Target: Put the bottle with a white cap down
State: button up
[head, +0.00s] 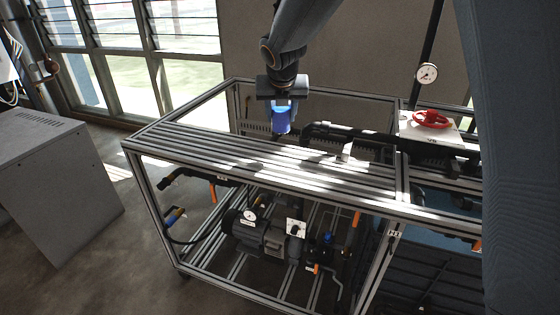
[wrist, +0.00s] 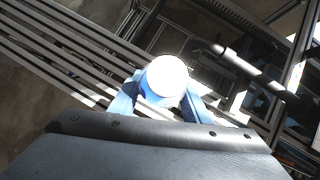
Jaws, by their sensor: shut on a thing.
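The bottle is blue (head: 281,119) in the head view, held below my gripper (head: 281,100). Its white cap (wrist: 167,77) faces the camera in the wrist view, between the two light-blue fingers of my gripper (wrist: 162,100). The gripper is shut on the bottle, which looks about upright. The slatted metal top of the frame bench (head: 240,150) lies below and in front of the bottle in the head view. Whether the bottle's base touches the slats or hangs above them I cannot tell. Most of the bottle's body is hidden in the wrist view.
A dark pipe (head: 365,136) runs along the bench's back right. A red handwheel (head: 431,119) and a gauge (head: 427,73) stand at the right. A pump (head: 265,236) sits under the top. A grey cabinet (head: 55,185) stands left. The slats' left part looks clear.

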jog(key=shift+f, duration=0.5)
jog(key=f, duration=0.5)
jog(key=shift+s+a+f, duration=0.1)
jog(key=shift+a+f, duration=0.15)
jog(key=shift+f, duration=0.1)
jog(key=shift+f+b, duration=0.45)
jog(key=shift+f, duration=1.25)
jog(key=shift+f, duration=0.15)
jog(key=o, duration=1.2)
jog(key=v, duration=1.2)
jog(key=shift+d+p, duration=0.1)
jog(key=shift+p, duration=0.25)
